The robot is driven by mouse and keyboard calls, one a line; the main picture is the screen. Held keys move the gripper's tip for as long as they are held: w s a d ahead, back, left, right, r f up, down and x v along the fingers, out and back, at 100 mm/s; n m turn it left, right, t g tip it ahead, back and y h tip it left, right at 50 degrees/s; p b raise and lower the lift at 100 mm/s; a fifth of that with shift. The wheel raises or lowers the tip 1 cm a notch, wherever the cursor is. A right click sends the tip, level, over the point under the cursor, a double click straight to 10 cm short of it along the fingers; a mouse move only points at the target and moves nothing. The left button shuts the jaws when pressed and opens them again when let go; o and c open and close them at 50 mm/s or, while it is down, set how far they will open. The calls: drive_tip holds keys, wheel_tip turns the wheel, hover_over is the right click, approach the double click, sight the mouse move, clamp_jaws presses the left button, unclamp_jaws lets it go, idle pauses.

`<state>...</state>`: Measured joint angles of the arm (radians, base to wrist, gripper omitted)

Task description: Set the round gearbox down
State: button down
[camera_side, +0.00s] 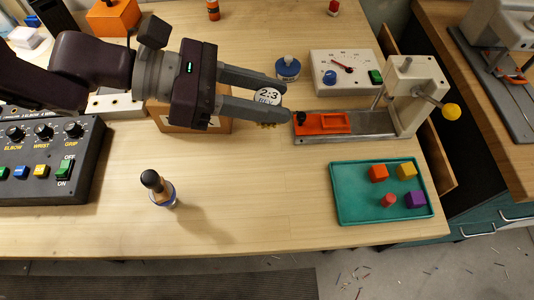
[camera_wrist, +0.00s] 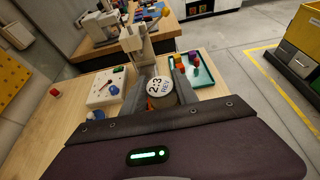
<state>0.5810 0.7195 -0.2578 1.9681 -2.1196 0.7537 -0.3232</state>
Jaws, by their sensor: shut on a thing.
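The round gearbox (camera_side: 268,96) has a pale top marked "2:3 REV". My gripper (camera_side: 284,100) is shut on it, one finger on each side. A little brass-coloured edge shows below the lower finger in the side view. The gearbox (camera_wrist: 160,87) also sits between my fingers in the wrist view, with its label facing up. It is just left of the orange plate (camera_side: 323,123) of the lever fixture (camera_side: 405,95). Its underside is hidden, so I cannot tell whether it touches the bench.
A blue-and-white round part (camera_side: 288,68) and a meter box (camera_side: 345,75) stand behind. A teal tray (camera_side: 345,212) with several coloured blocks lies front right. A brown box (camera_side: 195,122) is under my wrist. A dark-topped bottle (camera_side: 160,190) stands in front. The bench's front middle is clear.

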wheel_tip(320, 180, down, 14)
drive_tip(key=shift+r, duration=0.25)
drive_tip(key=c, duration=0.9)
unclamp_jaws()
drive_tip(key=shift+f, duration=0.1)
drive_tip(key=shift+c, duration=0.2)
